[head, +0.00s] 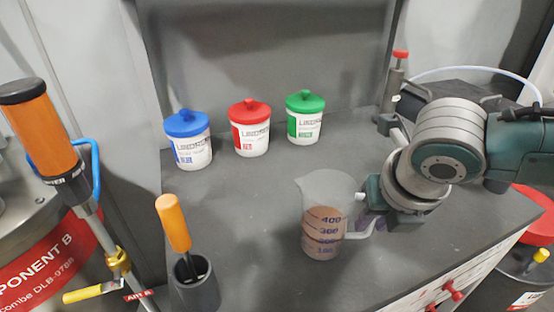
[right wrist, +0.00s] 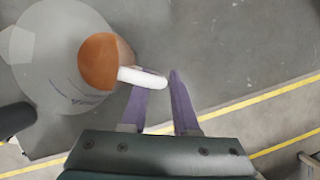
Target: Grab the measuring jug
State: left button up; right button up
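The measuring jug (head: 328,215) is translucent with purple markings and brown liquid inside. It stands upright near the front of the grey worktop (head: 255,240). Its pale handle (head: 360,230) points right, toward my right gripper (head: 368,218). In the right wrist view the jug (right wrist: 62,60) is at upper left. The purple fingers of the right gripper (right wrist: 160,84) are apart there, and the white handle (right wrist: 135,76) crosses the left fingertip, its end near the gap between them. I cannot tell whether they touch. My left gripper is not in view.
White tubs with blue (head: 187,123), red (head: 249,111) and green (head: 305,102) lids stand at the back. An orange-handled tool (head: 174,224) sits in a dark holder (head: 194,285) left of the jug. A larger orange-handled tool (head: 45,135) is at far left.

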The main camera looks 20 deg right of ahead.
jog(key=shift+x, duration=0.85)
grip_shut()
dwell(0.8)
